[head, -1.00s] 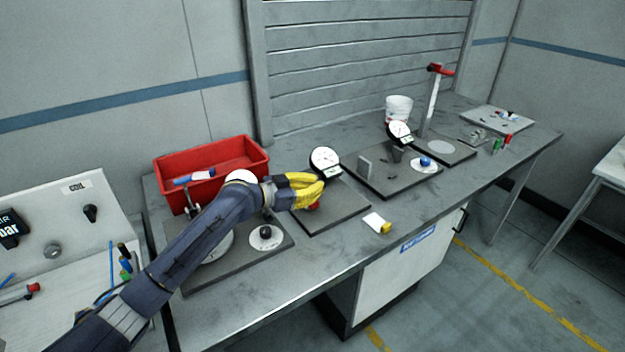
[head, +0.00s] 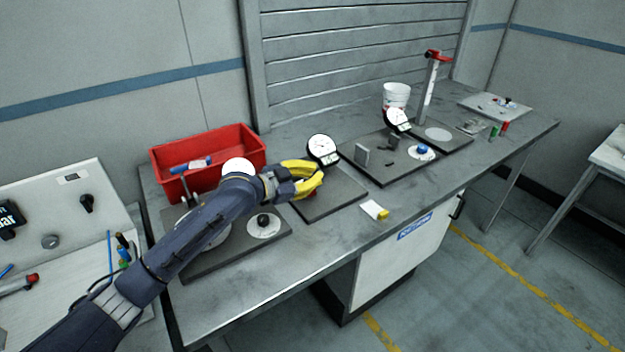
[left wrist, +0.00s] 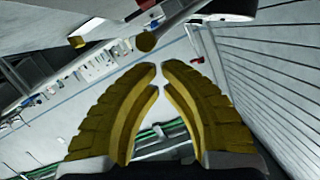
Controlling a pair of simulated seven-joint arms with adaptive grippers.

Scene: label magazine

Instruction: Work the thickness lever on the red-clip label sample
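My left gripper (head: 321,174) has yellow fingers and sits at the middle dial-gauge stand. In the left wrist view its fingertips (left wrist: 160,68) come almost together, with a thin gap and nothing held. The dial gauge (head: 322,149) has a white face and stands just behind the fingers. A red patch (head: 312,194) shows just below the fingers, perhaps the red clip; the label sample itself is mostly hidden by the hand. In the left wrist view a rod with a brownish round end (left wrist: 146,41), perhaps the lever, lies just beyond the fingertips. My right gripper is not in view.
A label with a yellow clip (head: 375,210) lies at the front edge. A red bin (head: 208,157) stands behind my left arm. A second dial gauge (head: 397,120), a white bucket (head: 396,95) and a red-topped post (head: 431,85) stand to the right.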

